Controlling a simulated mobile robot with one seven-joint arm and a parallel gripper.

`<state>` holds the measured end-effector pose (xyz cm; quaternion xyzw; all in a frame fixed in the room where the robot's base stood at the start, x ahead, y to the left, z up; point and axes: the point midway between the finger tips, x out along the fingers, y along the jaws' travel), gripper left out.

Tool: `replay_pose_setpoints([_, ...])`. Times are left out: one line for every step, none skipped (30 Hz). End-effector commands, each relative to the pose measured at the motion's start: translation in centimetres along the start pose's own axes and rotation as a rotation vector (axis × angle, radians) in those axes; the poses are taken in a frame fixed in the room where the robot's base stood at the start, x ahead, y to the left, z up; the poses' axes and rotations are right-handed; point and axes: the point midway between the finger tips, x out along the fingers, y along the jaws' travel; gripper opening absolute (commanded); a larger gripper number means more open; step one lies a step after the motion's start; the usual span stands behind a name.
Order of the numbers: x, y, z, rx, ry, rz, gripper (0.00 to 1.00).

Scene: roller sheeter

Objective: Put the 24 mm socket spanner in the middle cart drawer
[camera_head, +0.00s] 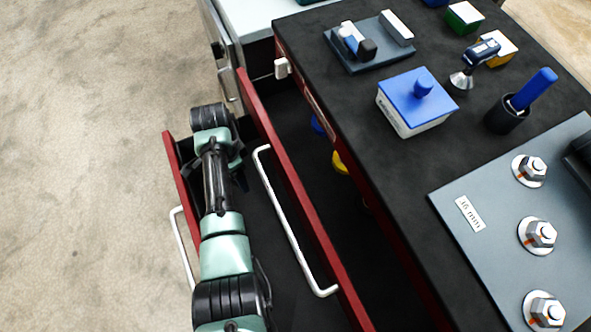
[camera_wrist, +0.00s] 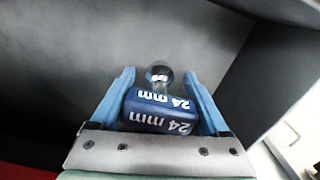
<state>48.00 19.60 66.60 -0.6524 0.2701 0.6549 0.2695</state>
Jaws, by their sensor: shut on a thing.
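My gripper (camera_wrist: 160,76) is shut on the 24 mm socket spanner (camera_wrist: 160,110). The spanner has a blue handle printed "24 mm" and a shiny round metal end pointing away from my gripper. In the wrist view it is over a dark grey surface with dark walls. In the head view my arm reaches down into the outer open red drawer (camera_head: 178,178), left of a second open red drawer (camera_head: 283,178). My gripper's tips and the spanner are hidden by my wrist there. I cannot tell whether the spanner touches the drawer floor.
Both drawers have white bar handles. The inner drawer's front stands close to the right of my arm. The black cart top (camera_head: 400,165) carries a blue-lidded box (camera_head: 415,103), a dark holder (camera_head: 507,115) and a grey bolt plate (camera_head: 480,260). Open floor lies left.

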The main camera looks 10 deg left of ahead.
Motion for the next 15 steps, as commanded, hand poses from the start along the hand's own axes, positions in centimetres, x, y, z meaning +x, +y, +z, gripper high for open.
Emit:
replay_pose_setpoints([-0.1,-0.1,0.0,0.000,0.001,-0.002,0.06])
replay_pose_setpoints([-0.1,-0.1,0.0,0.000,0.001,-0.002,0.06])
replay_pose_setpoints([-0.1,0.0,0.0,0.000,0.001,-0.002,0.06])
replay_pose_setpoints([-0.2,0.1,0.0,0.000,0.001,-0.002,0.06])
replay_pose_setpoints([-0.2,0.2,0.0,0.000,0.001,-0.002,0.06])
replay_pose_setpoints([-0.2,0.6,0.1,0.000,0.000,-0.001,0.06])
replay_pose_setpoints([-0.2,0.9,0.2,0.000,0.000,0.000,0.06])
replay_pose_setpoints([-0.2,1.4,0.3,0.000,0.000,-0.001,0.06])
replay_pose_setpoints([-0.3,2.0,0.4,0.000,0.000,0.000,0.06])
replay_pose_setpoints([-0.3,2.6,0.5,-0.001,0.000,0.000,0.06])
replay_pose_setpoints([-0.4,3.2,0.7,-0.001,0.000,0.001,0.06])
replay_pose_setpoints([-0.3,4.1,0.8,-0.001,0.000,0.001,0.06])
replay_pose_setpoints([-0.3,4.7,0.9,-0.001,0.000,0.002,0.06])
replay_pose_setpoints([-0.3,5.3,1.0,-0.001,0.001,0.002,0.06])
replay_pose_setpoints([-0.3,6.2,1.2,-0.001,0.001,0.002,0.06])
